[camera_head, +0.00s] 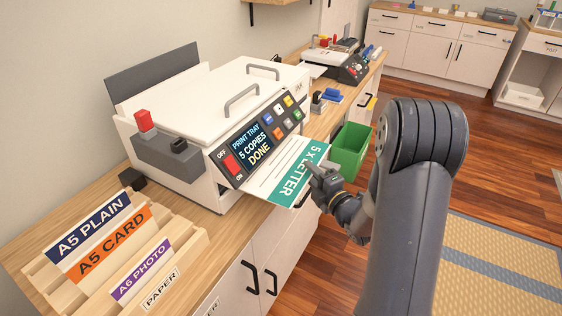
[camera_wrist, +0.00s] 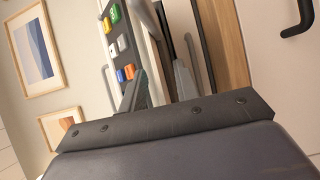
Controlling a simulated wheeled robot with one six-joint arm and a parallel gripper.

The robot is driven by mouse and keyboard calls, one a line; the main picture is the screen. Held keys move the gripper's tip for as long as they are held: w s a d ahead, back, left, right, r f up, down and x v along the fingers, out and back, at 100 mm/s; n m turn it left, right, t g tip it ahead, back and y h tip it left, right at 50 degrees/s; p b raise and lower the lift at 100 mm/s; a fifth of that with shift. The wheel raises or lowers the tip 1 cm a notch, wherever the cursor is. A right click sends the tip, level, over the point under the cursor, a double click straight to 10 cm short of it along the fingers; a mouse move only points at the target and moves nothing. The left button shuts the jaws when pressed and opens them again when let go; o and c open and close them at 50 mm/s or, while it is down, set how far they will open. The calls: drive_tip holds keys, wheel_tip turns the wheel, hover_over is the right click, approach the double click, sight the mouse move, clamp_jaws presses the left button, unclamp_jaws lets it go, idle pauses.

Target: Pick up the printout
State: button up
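The printout (camera_head: 284,172) is a white sheet with a teal band reading "5 x LETTER". It sticks out from the front of a white printer (camera_head: 215,100) whose panel reads "PRINT TRAY 5 COPIES DONE". My gripper (camera_head: 316,176) is at the printout's outer right edge, overlapping the teal band in the head view. In the wrist view my gripper (camera_wrist: 160,85) shows two dark fingers standing apart, so it looks open. The printout is hard to make out between them, and contact with it cannot be told.
A wooden rack (camera_head: 185,245) with paper labels stands on the near left counter. A green bin (camera_head: 350,150) is beside the counter, behind my gripper. A second machine (camera_head: 340,62) sits farther along the counter. Wooden floor to the right is clear, with a tan mat (camera_head: 500,260).

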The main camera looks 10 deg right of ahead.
drive_tip(key=shift+c, duration=0.2)
clamp_jaws()
drive_tip(key=shift+r, duration=0.1)
